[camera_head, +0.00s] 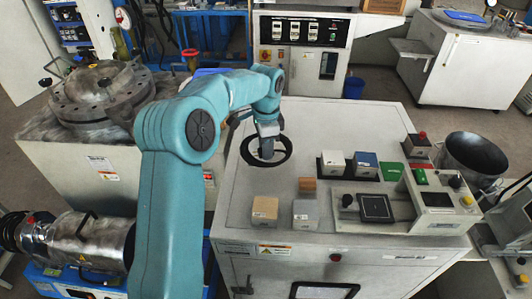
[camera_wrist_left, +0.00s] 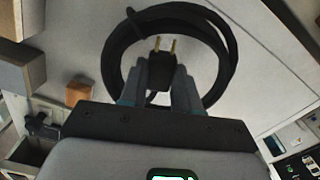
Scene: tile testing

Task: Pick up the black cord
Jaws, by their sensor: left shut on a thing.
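The black cord (camera_head: 287,154) lies coiled in a ring on the left part of the white cabinet top (camera_head: 230,215). In the left wrist view the black cord (camera_wrist_left: 232,62) shows as a loop with a two-pin plug at its near side. My left gripper (camera_head: 267,152) reaches down over the coil from above. In the left wrist view my left gripper (camera_wrist_left: 158,82) has its two fingers on either side of the plug body, shut on it. The pins point away from the gripper. My right gripper is in neither view.
A test device (camera_head: 437,200) and a metal pot (camera_head: 470,158) are farther right.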

